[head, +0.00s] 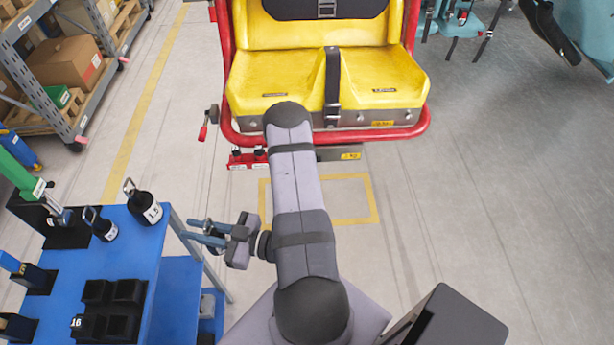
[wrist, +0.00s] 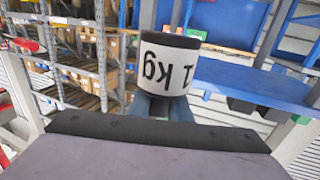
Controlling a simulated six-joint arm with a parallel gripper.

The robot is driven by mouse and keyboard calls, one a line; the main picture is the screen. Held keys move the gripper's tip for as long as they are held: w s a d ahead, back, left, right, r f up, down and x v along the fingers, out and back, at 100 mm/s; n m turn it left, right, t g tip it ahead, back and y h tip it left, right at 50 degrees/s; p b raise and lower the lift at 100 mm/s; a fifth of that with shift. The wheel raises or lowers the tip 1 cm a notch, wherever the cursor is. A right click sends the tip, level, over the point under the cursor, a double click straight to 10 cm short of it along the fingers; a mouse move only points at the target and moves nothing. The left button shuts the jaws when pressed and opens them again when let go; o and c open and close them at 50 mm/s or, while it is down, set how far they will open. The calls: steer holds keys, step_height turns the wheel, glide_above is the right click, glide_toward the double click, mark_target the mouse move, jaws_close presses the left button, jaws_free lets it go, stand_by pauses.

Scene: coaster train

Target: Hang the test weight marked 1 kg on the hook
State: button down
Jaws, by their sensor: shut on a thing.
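The 1 kg weight (wrist: 168,75) fills the upper middle of the wrist view, a dark cylinder with a white band whose lettering reads upside down there. My gripper (head: 184,229) points left beside the right edge of the blue table in the head view. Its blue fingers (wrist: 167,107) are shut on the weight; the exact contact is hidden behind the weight.
A yellow coaster seat (head: 385,85) stands ahead. Shelves (head: 75,75) are behind left.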

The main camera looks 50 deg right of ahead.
stand_by(0.7)
steer(key=d+f+m+t+h+b, duration=0.1)
steer(key=d+f+m+h+b, duration=0.25)
steer(key=d+f+b, duration=0.4)
steer(key=d+f+m+h+b, duration=0.2)
steer(key=d+f+h+b, duration=0.25)
steer(key=d, duration=0.65)
steer(key=d+f+m+t+h+b, duration=0.1)
steer(key=d+f+m+h+b, duration=0.2)
steer(key=d+f+h+b, duration=0.5)
steer(key=s+d+f+m+g+h+b, duration=0.1)
steer(key=s+d+m+g+b, duration=0.1)
steer(key=d, duration=0.9)
steer(key=shift+s+d+f+m+h+b, duration=0.35)
steer(key=shift+s+m+b, duration=0.35)
steer(key=shift+s, duration=0.45)
steer(key=shift+w+d+r, duration=0.1)
steer(key=shift+w+d, duration=0.05)
steer(key=shift+d, duration=0.05)
steer(key=w+d+f+b, duration=0.2)
steer(key=w+d+b, duration=0.1)
steer(key=w+d, duration=0.3)
steer(key=shift+b, duration=0.35)
steer(key=shift+w+d, duration=0.15)
